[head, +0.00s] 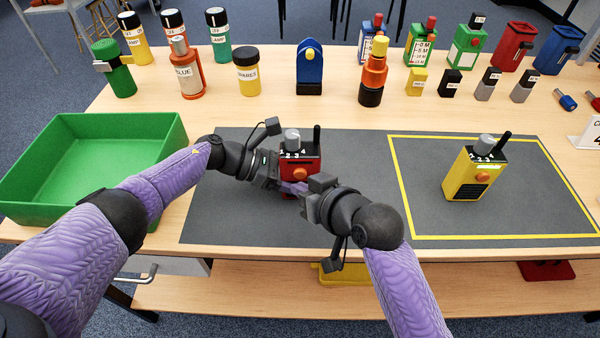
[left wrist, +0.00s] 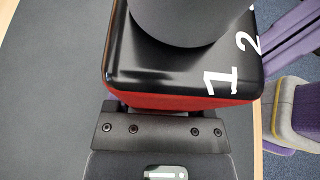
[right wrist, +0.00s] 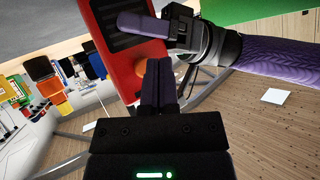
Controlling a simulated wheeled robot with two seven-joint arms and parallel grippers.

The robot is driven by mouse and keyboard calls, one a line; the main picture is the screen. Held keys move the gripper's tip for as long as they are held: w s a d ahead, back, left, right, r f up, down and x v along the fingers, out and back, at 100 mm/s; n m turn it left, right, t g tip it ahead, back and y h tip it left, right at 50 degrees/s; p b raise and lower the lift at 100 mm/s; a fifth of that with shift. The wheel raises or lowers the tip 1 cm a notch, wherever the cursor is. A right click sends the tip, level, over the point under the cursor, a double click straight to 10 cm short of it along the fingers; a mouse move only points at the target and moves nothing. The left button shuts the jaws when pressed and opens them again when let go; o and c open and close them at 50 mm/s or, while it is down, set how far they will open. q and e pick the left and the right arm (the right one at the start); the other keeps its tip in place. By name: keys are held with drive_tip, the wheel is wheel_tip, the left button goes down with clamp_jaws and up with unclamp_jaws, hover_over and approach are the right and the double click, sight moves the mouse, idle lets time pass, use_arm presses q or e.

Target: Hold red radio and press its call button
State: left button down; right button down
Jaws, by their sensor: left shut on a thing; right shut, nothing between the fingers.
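The red radio (head: 300,157) is upright over the grey mat, with a grey knob, a black aerial and an orange call button (head: 299,174) on its front. My left gripper (head: 284,184) is shut on the radio from the left; one purple finger crosses its front in the right wrist view (right wrist: 145,25). The left wrist view shows the radio's black top (left wrist: 165,65) close up. My right gripper (right wrist: 158,65) is shut and empty, its fingertips at the orange button. I cannot tell whether they touch it, or whether the radio's base rests on the mat.
A yellow radio (head: 472,172) stands inside the yellow outline on the mat (head: 225,215). A green tray (head: 150,128) is at the left. Bottles, canisters, small blocks and more radios line the back of the table. The mat between the two radios is clear.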

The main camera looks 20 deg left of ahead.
drive_tip(key=shift+w+a, duration=0.15)
drive_tip(key=shift+w, duration=0.25)
drive_tip(key=shift+w+a, duration=0.1)
drive_tip(key=shift+w, duration=0.25)
idle(0.8)
drive_tip(key=shift+s+d, duration=0.25)
drive_tip(key=shift+s, duration=0.55)
drive_tip(key=shift+s+d, duration=0.25)
drive_tip(key=shift+s, duration=0.55)
drive_tip(key=shift+s+d, duration=0.25)
drive_tip(key=shift+s, duration=0.5)
drive_tip(key=shift+s+d, duration=0.25)
drive_tip(key=shift+s, duration=0.55)
use_arm(q)
unclamp_jaws()
